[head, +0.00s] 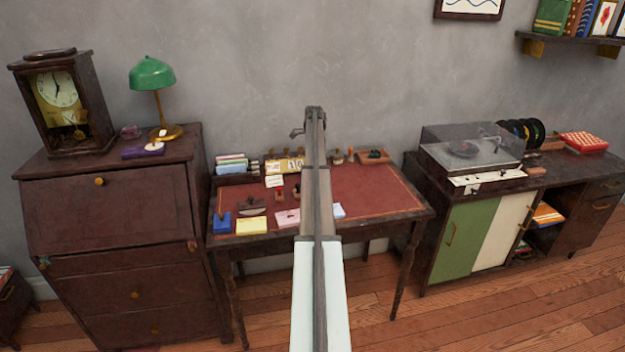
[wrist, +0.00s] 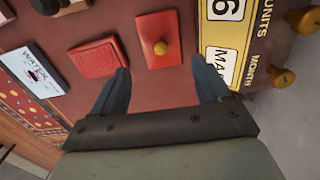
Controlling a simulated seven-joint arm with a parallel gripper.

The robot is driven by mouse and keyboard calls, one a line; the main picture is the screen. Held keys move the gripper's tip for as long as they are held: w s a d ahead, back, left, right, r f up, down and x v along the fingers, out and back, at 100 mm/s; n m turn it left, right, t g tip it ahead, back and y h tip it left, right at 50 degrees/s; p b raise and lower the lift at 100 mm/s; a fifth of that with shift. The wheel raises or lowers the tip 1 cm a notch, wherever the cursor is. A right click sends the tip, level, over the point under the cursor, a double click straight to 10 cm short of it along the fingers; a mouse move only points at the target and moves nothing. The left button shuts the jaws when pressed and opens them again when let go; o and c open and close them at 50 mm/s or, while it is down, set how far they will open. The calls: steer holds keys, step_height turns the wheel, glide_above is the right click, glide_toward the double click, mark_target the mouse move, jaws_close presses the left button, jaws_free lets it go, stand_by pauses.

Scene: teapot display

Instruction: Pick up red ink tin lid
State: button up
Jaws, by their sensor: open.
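In the wrist view, a red square lid (wrist: 145,28) with a small yellow knob lies on the red desk top. A second red square piece (wrist: 96,56), which looks like the open ink tin, lies just left of it. My gripper (wrist: 161,66) is open and empty. Its two dark fingers are spread, and the lid shows between and just beyond their tips. The fingers look clear of it, though their height above the desk is hard to tell. In the head view my arm hides this part of the desk, and I cannot make out the lid there.
A card marked WATER (wrist: 34,72) lies left of the red pieces. The yellow calendar block (wrist: 250,40) stands close to the right finger. The desk (head: 385,190) has a dark frame; coloured pads and stamps lie along its front left. A record player (head: 470,150) stands right.

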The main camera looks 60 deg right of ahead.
steer(key=shift+w+a+f, duration=0.1)
steer(key=shift+w+f, duration=0.05)
steer(key=shift+f, duration=1.65)
steer(key=shift+w+a+f, duration=0.1)
steer(key=shift+w+f, duration=0.05)
steer(key=shift+f, duration=1.6)
steer(key=shift+c, duration=0.3)
steer(key=c, duration=0.8)
